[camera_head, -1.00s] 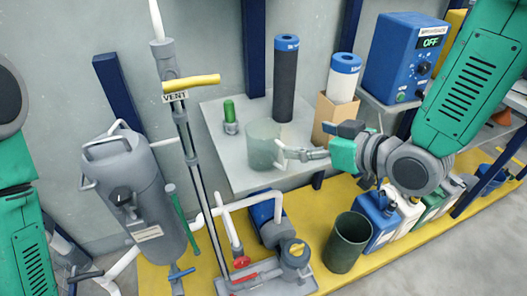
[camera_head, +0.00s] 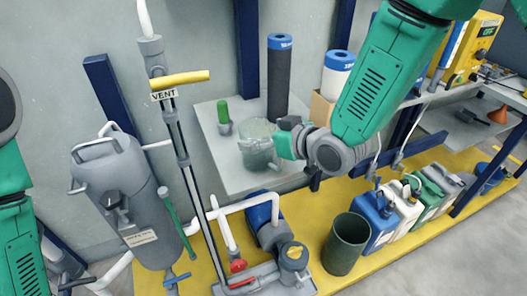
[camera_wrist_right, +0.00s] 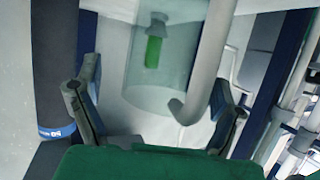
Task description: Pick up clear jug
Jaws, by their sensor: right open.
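The clear jug (camera_head: 257,163) stands upright on the grey shelf by the wall in the head view. It also shows in the right wrist view (camera_wrist_right: 155,90), with its pale curved handle (camera_wrist_right: 206,65) on the right side. My right gripper (camera_head: 268,143) is at the jug's right side and hides part of it and its handle. In the right wrist view my right gripper (camera_wrist_right: 156,80) is open, its two fingers apart on either side of the jug and handle. Contact cannot be told.
A green-topped cylinder (camera_head: 223,115) stands left of the jug. A dark blue-capped cylinder (camera_head: 279,85) and a white one (camera_head: 337,75) stand behind it. A grey vessel (camera_head: 125,200) and vent pipe stand left. A dark bin (camera_head: 345,245) and several canisters (camera_head: 378,220) stand below.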

